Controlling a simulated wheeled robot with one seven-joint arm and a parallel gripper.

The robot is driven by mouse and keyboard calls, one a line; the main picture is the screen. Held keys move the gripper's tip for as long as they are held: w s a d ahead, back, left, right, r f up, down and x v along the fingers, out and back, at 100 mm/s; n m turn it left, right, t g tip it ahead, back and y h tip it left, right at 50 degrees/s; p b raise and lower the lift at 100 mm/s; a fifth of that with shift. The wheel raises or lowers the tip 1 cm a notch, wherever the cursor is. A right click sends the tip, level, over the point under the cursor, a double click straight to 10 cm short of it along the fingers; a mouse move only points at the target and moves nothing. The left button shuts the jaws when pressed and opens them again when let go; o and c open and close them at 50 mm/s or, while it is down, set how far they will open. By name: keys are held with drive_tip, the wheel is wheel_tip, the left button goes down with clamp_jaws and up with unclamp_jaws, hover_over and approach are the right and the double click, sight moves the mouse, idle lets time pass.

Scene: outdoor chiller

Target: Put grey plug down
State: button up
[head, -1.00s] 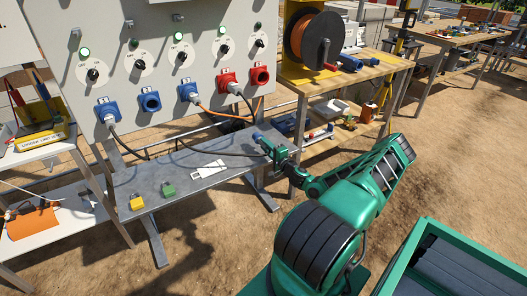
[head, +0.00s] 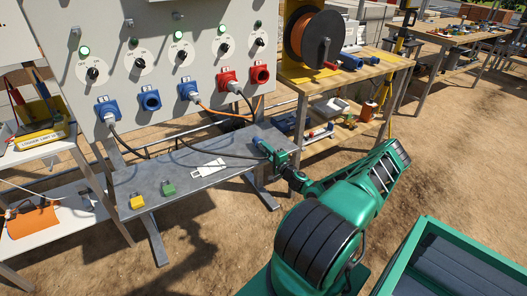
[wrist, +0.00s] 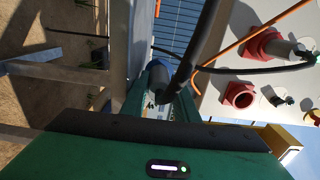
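The grey plug (head: 259,143) is at the tip of my gripper (head: 268,149), low at the right end of the grey metal bench (head: 225,172). In the wrist view the dark grey plug (wrist: 157,77) sits at the far end of my gripper, with a thick black cable beside it. I cannot tell whether the plug touches the bench top.
A yellow padlock (head: 137,202), a green padlock (head: 168,188) and a white tag (head: 209,169) lie on the bench. The panel (head: 165,70) with blue and red sockets stands behind. A wooden table (head: 350,80) with a cable reel is at right.

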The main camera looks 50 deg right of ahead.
drive_tip(key=shift+o, duration=1.4)
drive_tip(key=shift+f, duration=0.1)
